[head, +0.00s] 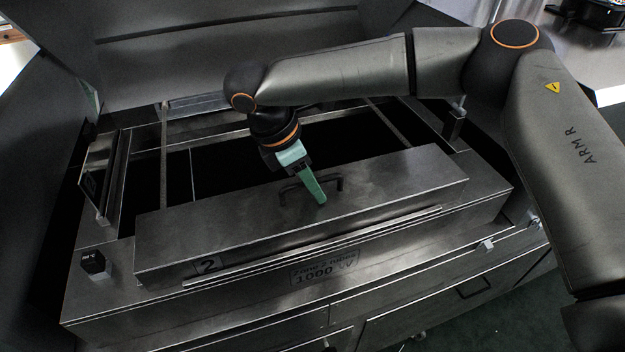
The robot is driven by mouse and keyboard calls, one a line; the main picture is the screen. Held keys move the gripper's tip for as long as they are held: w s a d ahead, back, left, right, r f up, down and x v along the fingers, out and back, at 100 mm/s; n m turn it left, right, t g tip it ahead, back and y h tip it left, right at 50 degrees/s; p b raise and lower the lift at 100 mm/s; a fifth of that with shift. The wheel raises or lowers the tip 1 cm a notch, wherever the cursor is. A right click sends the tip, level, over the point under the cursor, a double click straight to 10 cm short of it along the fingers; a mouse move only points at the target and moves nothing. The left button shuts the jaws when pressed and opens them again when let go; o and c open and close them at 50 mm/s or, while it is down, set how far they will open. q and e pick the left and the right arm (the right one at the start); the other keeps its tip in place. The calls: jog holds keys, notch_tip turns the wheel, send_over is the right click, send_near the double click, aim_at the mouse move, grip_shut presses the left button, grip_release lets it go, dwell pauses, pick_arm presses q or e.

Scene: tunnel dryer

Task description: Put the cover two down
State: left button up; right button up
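Cover two (400,190) is a long grey metal cover with a "2" label on its front left. It lies lengthwise along the front side of the dryer, in front of a dark opening. A dark bar handle (339,184) stands on its top. My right gripper (317,193), with green fingers, reaches down from behind to the middle of this handle. The near finger crosses in front of the handle bar; the other finger is hidden, so its closure on the handle cannot be told. My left gripper is not in view.
The dark open bay (225,170) with metal rails lies behind the cover. A raised metal lid (200,65) stands at the back. A small black box (94,263) with a temperature label sits at the front left. Drawers with handles (473,288) are below.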

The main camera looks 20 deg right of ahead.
jog(key=shift+o, duration=0.7)
jog(key=v, duration=1.2)
jog(key=shift+r, duration=0.3)
